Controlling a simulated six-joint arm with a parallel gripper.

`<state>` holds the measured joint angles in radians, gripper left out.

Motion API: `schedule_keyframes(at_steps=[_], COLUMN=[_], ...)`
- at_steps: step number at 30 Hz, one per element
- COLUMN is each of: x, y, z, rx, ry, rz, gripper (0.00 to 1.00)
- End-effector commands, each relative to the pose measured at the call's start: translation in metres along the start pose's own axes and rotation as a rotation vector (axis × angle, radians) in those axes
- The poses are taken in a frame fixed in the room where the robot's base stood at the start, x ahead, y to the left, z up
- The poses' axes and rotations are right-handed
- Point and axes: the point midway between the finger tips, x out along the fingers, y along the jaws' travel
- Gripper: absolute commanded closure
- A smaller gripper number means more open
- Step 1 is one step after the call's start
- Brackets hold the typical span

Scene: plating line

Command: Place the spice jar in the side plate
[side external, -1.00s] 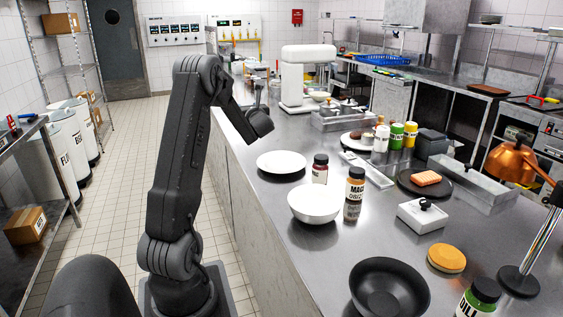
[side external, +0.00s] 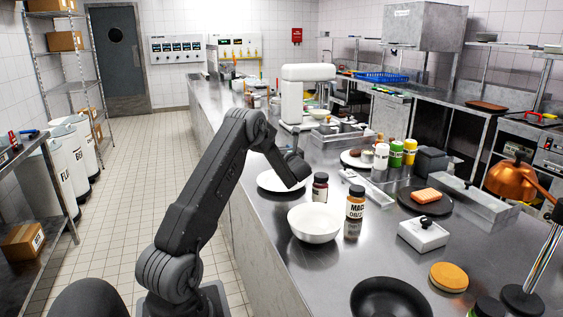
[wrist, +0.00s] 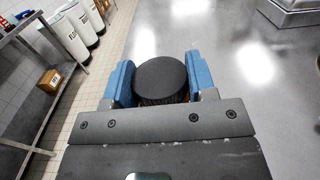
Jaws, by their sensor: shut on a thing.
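My gripper (wrist: 161,88) shows in the wrist view with its two blue fingers on either side of a jar with a round black lid, the spice jar (wrist: 161,74). It is shut on this jar. Only the lid and a thin brownish strip below it show; the label is hidden. In the side view, the end of my arm is over or beside a white plate (side external: 268,181), covering its right part. The fingers and the held jar are hidden there behind my arm. The plate cannot be made out in the wrist view.
A dark red jar (side external: 320,188), a white bowl (side external: 314,224) and a tall black-lidded jar (side external: 355,211) stand close to the right of the plate. A white mixer-like machine (side external: 307,95) stands behind. The counter's left edge drops to the floor.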

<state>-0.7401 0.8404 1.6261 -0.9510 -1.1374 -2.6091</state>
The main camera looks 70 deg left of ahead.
Motion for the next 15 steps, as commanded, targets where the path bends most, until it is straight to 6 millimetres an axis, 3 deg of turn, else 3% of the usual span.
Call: schedule_keyframes(at_steps=[7, 15], x=[0.000, 0.000], y=[0.000, 0.000], z=[-0.034, -0.035], rx=[0.002, -0.001], ry=[0.000, -0.001], rz=[-0.001, -0.001], gripper=[1.00, 1.00])
